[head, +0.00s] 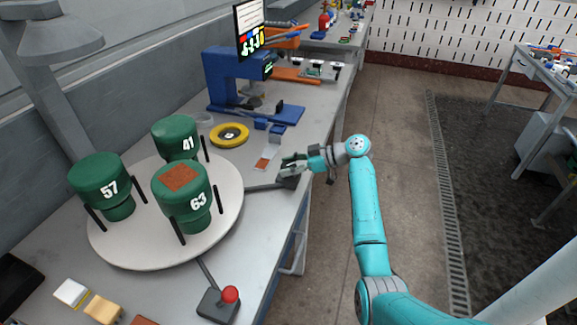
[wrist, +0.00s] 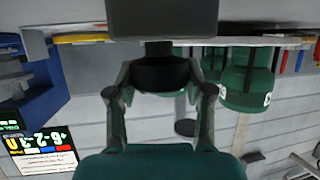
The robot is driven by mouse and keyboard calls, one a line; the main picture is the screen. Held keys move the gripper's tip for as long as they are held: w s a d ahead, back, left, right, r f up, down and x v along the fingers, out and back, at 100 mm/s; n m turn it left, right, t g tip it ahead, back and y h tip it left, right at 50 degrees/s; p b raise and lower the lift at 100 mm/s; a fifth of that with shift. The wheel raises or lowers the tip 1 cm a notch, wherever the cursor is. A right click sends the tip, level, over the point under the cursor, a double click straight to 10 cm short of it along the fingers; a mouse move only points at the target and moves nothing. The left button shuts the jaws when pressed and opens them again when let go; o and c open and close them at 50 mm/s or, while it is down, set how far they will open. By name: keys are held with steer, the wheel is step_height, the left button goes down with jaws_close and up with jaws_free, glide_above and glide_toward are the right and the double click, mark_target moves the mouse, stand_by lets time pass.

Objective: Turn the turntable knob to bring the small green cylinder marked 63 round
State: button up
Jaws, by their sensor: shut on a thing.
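The green cylinder marked 63 (head: 183,196), with a reddish-brown top patch, stands at the front right of the round white turntable (head: 130,254). Green cylinders marked 57 (head: 100,184) and 41 (head: 177,137) share the turntable. My gripper (head: 289,168) is at the table's right edge, over the dark box (head: 288,182) at the end of a bar from the turntable. In the wrist view, upside down, my fingers (wrist: 160,85) are shut on the black knob (wrist: 163,73). The knob is largely hidden in the head view. Green cylinders show behind the right finger there.
A yellow ring (head: 230,135) and a blue machine (head: 235,85) with a screen lie behind the turntable. Small blocks (head: 103,309) are at the front left. The floor right of the table is clear.

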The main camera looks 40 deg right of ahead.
steer(key=shift+s+f+n+g+y, duration=0.1)
steer(key=shift+f+n+g+y, duration=0.2)
steer(key=shift+n+g, duration=0.1)
stand_by(4.5)
stand_by(0.5)
steer(key=o, duration=1.1)
steer(key=shift+o, duration=0.3)
steer(key=shift+r, duration=0.15)
steer(key=v, duration=1.2)
